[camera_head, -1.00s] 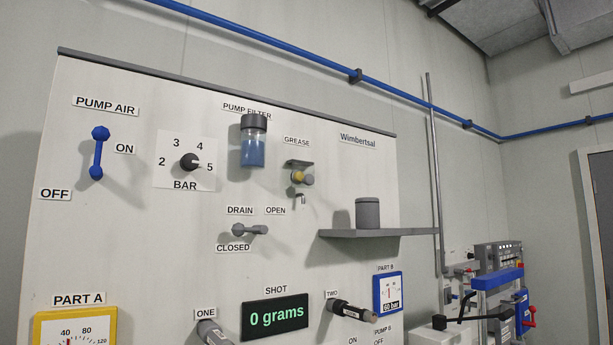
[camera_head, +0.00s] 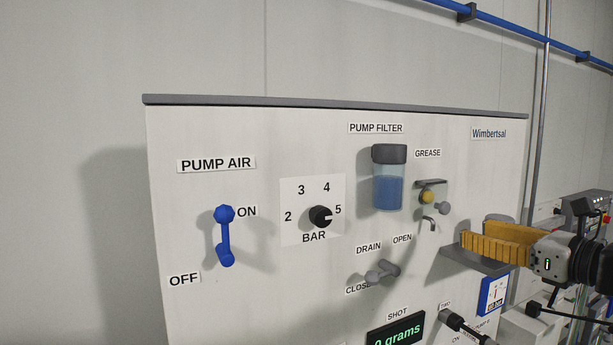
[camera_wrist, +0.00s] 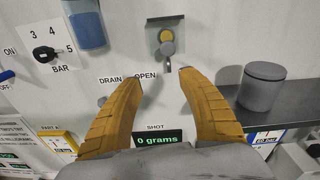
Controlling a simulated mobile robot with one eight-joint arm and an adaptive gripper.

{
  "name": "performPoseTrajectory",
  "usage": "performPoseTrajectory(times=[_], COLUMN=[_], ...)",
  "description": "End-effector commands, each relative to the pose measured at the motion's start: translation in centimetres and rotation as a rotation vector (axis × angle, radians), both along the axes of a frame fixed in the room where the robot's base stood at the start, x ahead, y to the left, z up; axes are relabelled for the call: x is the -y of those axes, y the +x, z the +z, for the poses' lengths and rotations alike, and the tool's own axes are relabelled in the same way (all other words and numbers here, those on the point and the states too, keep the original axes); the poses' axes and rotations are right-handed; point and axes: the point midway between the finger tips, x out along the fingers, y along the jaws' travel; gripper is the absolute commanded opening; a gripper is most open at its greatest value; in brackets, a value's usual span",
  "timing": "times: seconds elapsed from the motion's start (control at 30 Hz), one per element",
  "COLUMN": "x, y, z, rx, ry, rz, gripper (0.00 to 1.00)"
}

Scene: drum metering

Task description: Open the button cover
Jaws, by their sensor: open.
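The GREASE fitting (camera_head: 428,198) is on the upright panel, under a small grey hood (camera_head: 431,183). It has a round yellow button and a grey knob (camera_head: 443,208) beside it, with a short spout below. In the wrist view the yellow button (camera_wrist: 166,36) shows near the top centre, with the grey round part below it. I cannot tell which part is the cover. My gripper (camera_head: 475,232) has orange fingers, open and empty, right of and below the fitting in the head view. In the wrist view my gripper (camera_wrist: 160,80) has its fingers spread either side below the fitting, not touching it.
A grey shelf (camera_head: 462,257) juts out below my fingers. A lidded grey canister (camera_wrist: 261,86) stands on it, right of my right finger. The filter jar (camera_head: 389,178) and DRAIN lever (camera_head: 382,272) stick out left of the fitting.

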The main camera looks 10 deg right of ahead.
Motion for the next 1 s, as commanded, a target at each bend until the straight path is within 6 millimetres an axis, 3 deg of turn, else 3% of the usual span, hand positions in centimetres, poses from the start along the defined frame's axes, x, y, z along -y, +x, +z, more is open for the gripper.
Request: performPoseTrajectory(times=[0.03, 0.13, 0.27, 0.7, 1.0], x=[1.2, 1.9, 1.5, -1.3, -1.7], y=[-0.1, 0.1, 1.4, 8.9, 10.1], z=[1.7, 2.7, 2.7, 2.7, 2.5], rx=[0.011, 0.023, 0.024, 0.024, 0.023], ry=[0.045, 0.096, 0.106, 0.101, 0.101], rz=[-0.015, -0.024, -0.022, -0.022, -0.024], gripper=[0.47, 0.47, 0.47, 0.47, 0.47])
